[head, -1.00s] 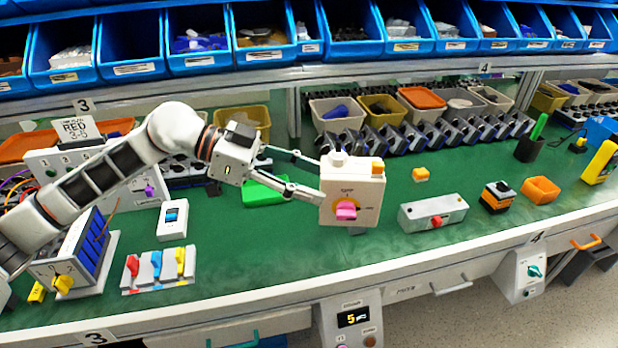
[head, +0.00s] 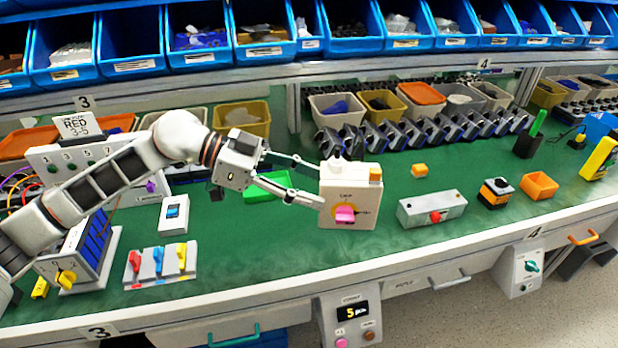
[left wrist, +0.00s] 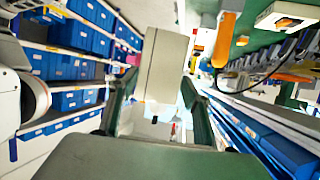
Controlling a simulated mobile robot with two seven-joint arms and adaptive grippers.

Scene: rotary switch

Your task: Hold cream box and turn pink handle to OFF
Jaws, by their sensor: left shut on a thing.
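The cream box (head: 346,192) is upright in front of my left gripper (head: 312,182), which is shut on its left part. The pink handle (head: 345,214) sits on the box's front face over a yellow disc and lies roughly level. The markings beside it are too small to read surely. My right gripper is out of view.
A grey box with a red button (head: 432,209) stands right of the cream box. Coloured switches (head: 160,263) and a blue-panelled box (head: 88,248) stand at the left. A green tray (head: 270,184) lies behind the gripper. The green bench (head: 260,240) is clear in front.

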